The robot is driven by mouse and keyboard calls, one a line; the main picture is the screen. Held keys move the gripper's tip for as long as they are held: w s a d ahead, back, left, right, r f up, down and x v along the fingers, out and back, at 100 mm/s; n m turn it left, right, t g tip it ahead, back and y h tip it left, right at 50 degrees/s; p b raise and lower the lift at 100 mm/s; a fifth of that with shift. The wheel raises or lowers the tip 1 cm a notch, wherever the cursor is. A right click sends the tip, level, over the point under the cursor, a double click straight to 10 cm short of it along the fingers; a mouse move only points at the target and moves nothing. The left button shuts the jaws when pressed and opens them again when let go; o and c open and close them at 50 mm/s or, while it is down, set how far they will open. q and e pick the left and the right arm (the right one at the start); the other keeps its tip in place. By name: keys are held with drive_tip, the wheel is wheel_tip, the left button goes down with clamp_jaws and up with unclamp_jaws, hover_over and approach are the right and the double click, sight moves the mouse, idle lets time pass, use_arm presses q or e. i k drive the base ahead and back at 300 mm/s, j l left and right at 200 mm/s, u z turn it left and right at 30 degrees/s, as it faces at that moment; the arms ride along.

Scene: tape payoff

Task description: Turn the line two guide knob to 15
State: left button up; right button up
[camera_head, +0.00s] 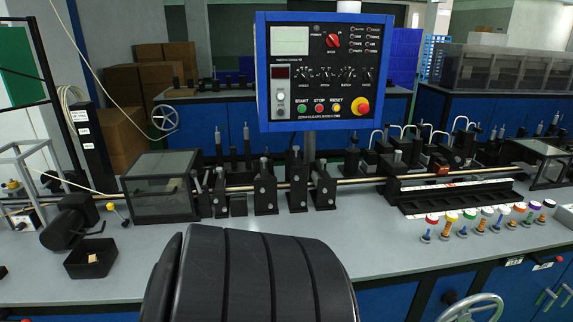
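A blue-framed control panel (262,105) stands upright above the bench in the middle of the view. A row of small dark knobs with scale marks (326,74) crosses its face. The rightmost knob (367,75) may be the guide knob, but its label and pointer setting are too small to read. I cannot tell which line the panel belongs to. A larger red knob (333,41) sits above the row. Neither of my grippers is in view. A large dark ribbed shape at the bottom centre hides part of the bench front.
Green, red and white buttons (319,108) and a red emergency button (359,106) sit below the knobs. A grey bench (390,240) with a long rod and black blocks runs below the panel. Several coloured-top pegs (470,214) stand at the right. A handwheel (470,309) is at the bottom right.

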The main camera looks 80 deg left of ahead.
sight(21, 226)
drive_tip(key=u, duration=0.55)
drive_tip(key=i+u, duration=0.1)
drive_tip(key=u, duration=1)
drive_tip(key=l+u, duration=0.1)
drive_tip(key=u, duration=0.45)
drive_tip(key=l+u, duration=0.1)
drive_tip(key=u, duration=1)
drive_tip(key=l+u, duration=0.15)
drive_tip(key=u, duration=0.95)
